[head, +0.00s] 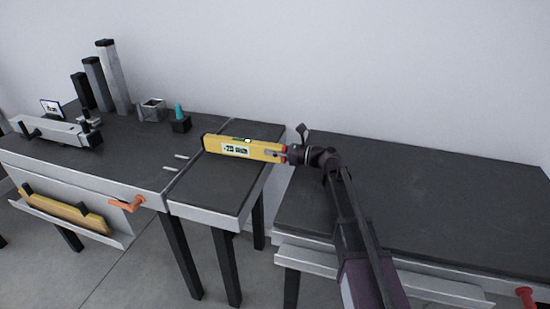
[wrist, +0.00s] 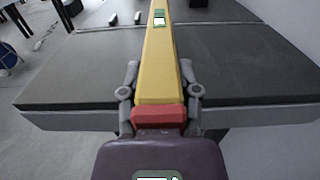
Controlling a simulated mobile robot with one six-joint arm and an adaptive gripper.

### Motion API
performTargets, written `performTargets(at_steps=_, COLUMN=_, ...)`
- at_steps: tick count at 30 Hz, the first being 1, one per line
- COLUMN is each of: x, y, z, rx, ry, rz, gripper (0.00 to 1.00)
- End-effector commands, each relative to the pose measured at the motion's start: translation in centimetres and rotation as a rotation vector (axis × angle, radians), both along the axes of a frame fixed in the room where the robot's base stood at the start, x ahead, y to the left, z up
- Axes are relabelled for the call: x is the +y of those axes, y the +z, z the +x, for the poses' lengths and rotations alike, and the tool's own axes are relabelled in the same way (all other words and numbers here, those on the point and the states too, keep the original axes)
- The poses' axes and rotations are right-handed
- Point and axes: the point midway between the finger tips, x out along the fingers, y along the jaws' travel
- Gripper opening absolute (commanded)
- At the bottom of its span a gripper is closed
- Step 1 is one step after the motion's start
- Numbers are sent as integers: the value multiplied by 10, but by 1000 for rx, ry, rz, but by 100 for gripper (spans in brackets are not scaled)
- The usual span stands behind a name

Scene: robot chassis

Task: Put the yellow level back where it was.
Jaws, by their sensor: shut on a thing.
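The yellow level (head: 243,148) is a long bar with a pale label and dark ends. My gripper (head: 286,153) is shut on its right end and holds it roughly level over the narrow middle table (head: 215,190). In the wrist view the level (wrist: 158,65) points straight away from my gripper (wrist: 160,78), whose fingers lie on both sides of it. I cannot tell whether the level touches the tabletop.
The left bench (head: 130,155) carries grey posts (head: 113,78), a metal box (head: 152,109) and a teal-topped block (head: 181,122). A yellow-brown bar (head: 62,209) lies in the tray (head: 115,239) on its front. A wide dark table (head: 450,205) at right is mostly bare.

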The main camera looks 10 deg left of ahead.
Motion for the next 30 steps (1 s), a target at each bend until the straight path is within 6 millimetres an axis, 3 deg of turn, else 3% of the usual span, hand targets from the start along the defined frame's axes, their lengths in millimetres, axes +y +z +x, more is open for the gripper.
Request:
performTargets(at_steps=6, x=0, y=-17, z=0, rx=1, ry=0, rz=2, gripper=0)
performTargets(at_steps=17, x=0, y=-18, z=0, rx=0, ry=0, rz=-2, gripper=0)
performTargets(at_steps=18, x=0, y=-19, z=0, rx=-1, ry=0, rz=-4, gripper=54)
performTargets(at_steps=20, x=0, y=-18, z=0, rx=-1, ry=0, rz=-3, gripper=72)
performTargets(at_steps=21, x=0, y=-18, z=0, rx=-1, ry=0, rz=-3, gripper=77)
performTargets(at_steps=30, x=0, y=-18, z=0, rx=0, ry=0, rz=-1, gripper=77)
